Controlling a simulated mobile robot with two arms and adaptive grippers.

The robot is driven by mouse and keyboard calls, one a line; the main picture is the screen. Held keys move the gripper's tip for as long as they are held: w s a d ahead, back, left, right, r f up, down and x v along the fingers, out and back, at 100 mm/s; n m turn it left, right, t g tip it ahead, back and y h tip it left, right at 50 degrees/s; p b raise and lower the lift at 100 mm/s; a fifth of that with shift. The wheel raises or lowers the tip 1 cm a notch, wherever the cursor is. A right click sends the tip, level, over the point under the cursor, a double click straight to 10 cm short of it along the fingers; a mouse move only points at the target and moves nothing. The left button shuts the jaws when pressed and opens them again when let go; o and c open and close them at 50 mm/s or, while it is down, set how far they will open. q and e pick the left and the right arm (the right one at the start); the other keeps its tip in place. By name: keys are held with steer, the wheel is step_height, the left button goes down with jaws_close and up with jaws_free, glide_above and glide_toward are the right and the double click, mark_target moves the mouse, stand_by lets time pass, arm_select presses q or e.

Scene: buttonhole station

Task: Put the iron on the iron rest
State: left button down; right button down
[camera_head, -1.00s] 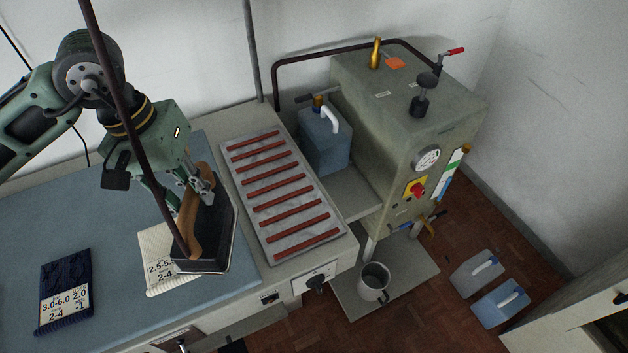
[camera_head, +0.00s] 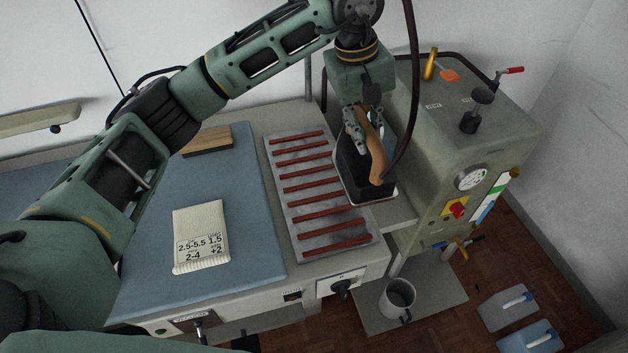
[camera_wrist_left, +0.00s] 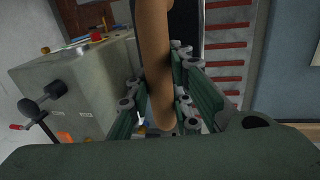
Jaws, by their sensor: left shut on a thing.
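The iron (camera_head: 357,172) has a dark body, a light soleplate edge and a tan handle. My left gripper (camera_head: 364,134) is shut on its handle, which also shows between the fingers in the left wrist view (camera_wrist_left: 154,65). The iron rest (camera_head: 309,247) is a grey metal plate with several red-brown bars, on the table's right part. In the head view the iron appears over the rest's right edge and the area beside it. I cannot tell its height or whether it touches anything. My right gripper is not in view.
A grey-green boiler (camera_head: 440,160) with gauge and valves stands right of the iron. A dark hose hangs from above to the iron. A labelled cream cloth bag (camera_head: 201,235) and a wooden block (camera_head: 208,140) lie on the blue board (camera_head: 258,225). A mug (camera_head: 397,297) stands low.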

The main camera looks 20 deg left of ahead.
arm_select(q)
steer(key=shift+w+d+r, duration=0.2)
steer(key=shift+w+d, duration=0.05)
steer(key=shift+d, duration=0.1)
steer(key=shift+w+a, duration=0.1)
steer(key=w+a+f+p, duration=0.2)
steer(key=a+f+p, duration=0.4)
steer(key=a+f, duration=0.5)
steer(key=shift+p, duration=0.35)
steer(key=shift+a, duration=0.1)
steer(key=c, duration=2)
jaws_free()
steer(key=shift+s+f, duration=0.2)
steer(key=shift+f, duration=0.05)
steer(key=o, duration=0.4)
steer(key=shift+s+r, duration=0.1)
steer(key=shift+o, duration=0.2)
